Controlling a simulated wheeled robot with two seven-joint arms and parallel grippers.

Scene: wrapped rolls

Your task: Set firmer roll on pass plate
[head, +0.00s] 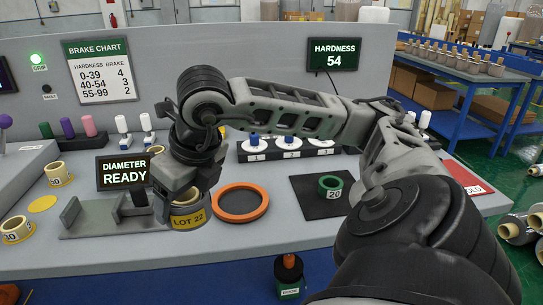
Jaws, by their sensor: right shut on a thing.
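My right gripper (175,192) comes down over the left part of the bench and is shut on a roll (188,217) with a yellow band reading "LOT 22". The roll is beside the grey diameter gauge (95,217); I cannot tell whether it touches the bench. A green-wrapped roll (330,187) marked 20 lies on a black mat (312,205). The hardness display (335,55) reads 54. The diameter display (124,172) reads READY. No plate marked pass can be made out; my right arm hides part of the bench. My left gripper is out of view.
An orange ring (241,215) lies right of the held roll. Tan rolls (17,229) with number labels stand at left. A red plate (466,181) is at the right edge. The brake chart (99,71) and a numbered white switch row (290,150) are behind.

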